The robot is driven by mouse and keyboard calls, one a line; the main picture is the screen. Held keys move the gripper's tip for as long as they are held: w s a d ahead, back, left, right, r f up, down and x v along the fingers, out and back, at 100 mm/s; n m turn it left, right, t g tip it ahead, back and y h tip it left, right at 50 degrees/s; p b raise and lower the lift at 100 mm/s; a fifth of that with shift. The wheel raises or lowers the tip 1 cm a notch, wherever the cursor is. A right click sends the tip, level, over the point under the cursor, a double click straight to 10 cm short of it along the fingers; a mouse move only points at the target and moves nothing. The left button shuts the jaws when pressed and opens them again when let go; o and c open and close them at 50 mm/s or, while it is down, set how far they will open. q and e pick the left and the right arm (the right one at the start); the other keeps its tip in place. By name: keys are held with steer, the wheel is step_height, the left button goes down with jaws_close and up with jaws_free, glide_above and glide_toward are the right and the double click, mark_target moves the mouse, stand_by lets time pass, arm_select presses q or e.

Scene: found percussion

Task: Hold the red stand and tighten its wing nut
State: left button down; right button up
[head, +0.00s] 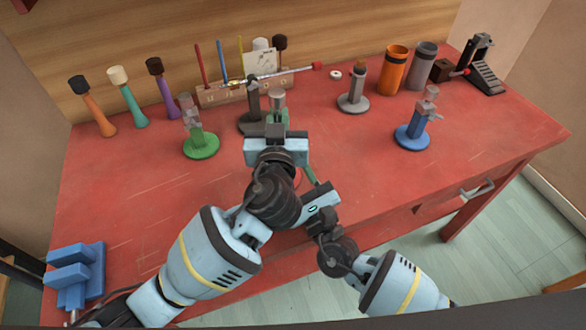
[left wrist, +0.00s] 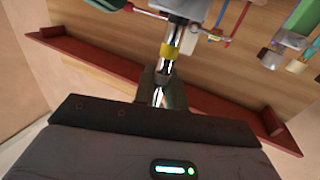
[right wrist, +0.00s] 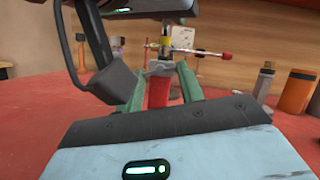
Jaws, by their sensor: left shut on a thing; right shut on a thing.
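The red stand (right wrist: 158,92) is upright between my right gripper's two greenish fingers in the right wrist view, with a grey clamp on top. My right gripper (right wrist: 155,78) is shut on the red post from the front. The left wrist view shows a shiny rod with a yellow band (left wrist: 168,52) just beyond these fingers.
A green stand (head: 201,146) is to the left and a blue stand (head: 412,138) to the right. A dark stand, a pen rack (head: 216,97) and a red-tipped rod (head: 300,70) are close behind. A blue vise-like block (head: 75,275) sits at the front left corner.

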stand_by(0.3)
steer(key=o, duration=1)
steer(key=v, duration=1.2)
steer(key=shift+a, duration=0.1)
